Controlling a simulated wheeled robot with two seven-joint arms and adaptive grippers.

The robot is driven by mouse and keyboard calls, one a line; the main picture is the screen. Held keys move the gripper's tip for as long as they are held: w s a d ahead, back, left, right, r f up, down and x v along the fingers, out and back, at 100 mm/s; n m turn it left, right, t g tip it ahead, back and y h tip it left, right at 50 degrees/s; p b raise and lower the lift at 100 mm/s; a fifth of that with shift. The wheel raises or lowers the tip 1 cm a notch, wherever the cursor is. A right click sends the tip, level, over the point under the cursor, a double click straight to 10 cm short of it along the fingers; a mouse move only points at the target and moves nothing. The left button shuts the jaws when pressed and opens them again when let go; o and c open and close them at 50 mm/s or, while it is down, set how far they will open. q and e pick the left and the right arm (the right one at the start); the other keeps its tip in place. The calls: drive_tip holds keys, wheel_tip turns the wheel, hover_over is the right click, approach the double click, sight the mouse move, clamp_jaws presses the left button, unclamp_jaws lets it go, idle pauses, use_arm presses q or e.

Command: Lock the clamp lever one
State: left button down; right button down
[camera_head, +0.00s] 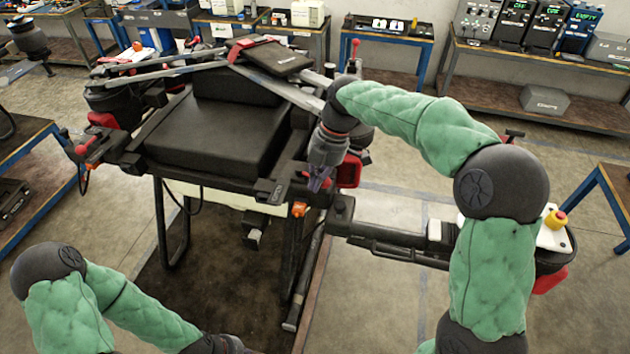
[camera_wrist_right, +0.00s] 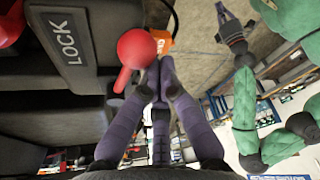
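The clamp lever has a red ball knob (camera_wrist_right: 138,47) with a short red stem, in the right wrist view beside a black block with a LOCK label (camera_wrist_right: 66,48). In the head view the knob is hidden around my right gripper (camera_head: 319,182), at the drone's (camera_head: 215,130) front right corner. My right gripper (camera_wrist_right: 158,68) has its fingertips drawn together just beside the knob. I see nothing clearly held between them; contact with the knob is unclear. My left gripper (camera_wrist_right: 226,16) is apart from the drone, its fingers small in the wrist view.
An orange part (camera_head: 299,209) hangs under the drone's front edge, near my right fingertips. Another red-knobbed lever (camera_head: 355,46) stands at the back. Benches with equipment (camera_head: 540,85) line the back.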

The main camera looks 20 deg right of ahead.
use_arm(q)
drive_tip(key=shift+r, duration=0.1)
use_arm(e)
drive_tip(key=shift+w+a, duration=0.1)
drive_tip(key=shift+w, duration=0.05)
use_arm(q)
drive_tip(key=shift+r+p, duration=0.3)
drive_tip(key=shift+p, duration=0.05)
use_arm(e)
drive_tip(key=shift+w+a, duration=0.35)
drive_tip(key=shift+w, duration=0.2)
drive_tip(key=a, duration=0.2)
drive_tip(key=a+f, duration=0.1)
drive_tip(key=a, duration=0.1)
drive_tip(key=shift+s+b, duration=0.2)
drive_tip(key=shift+b, duration=0.15)
use_arm(q)
drive_tip(key=shift+s+f, duration=0.3)
drive_tip(key=shift+f, duration=0.15)
use_arm(e)
drive_tip(key=v, duration=1)
use_arm(q)
drive_tip(key=shift+a, duration=0.1)
use_arm(e)
drive_tip(key=shift+s+r, duration=0.1)
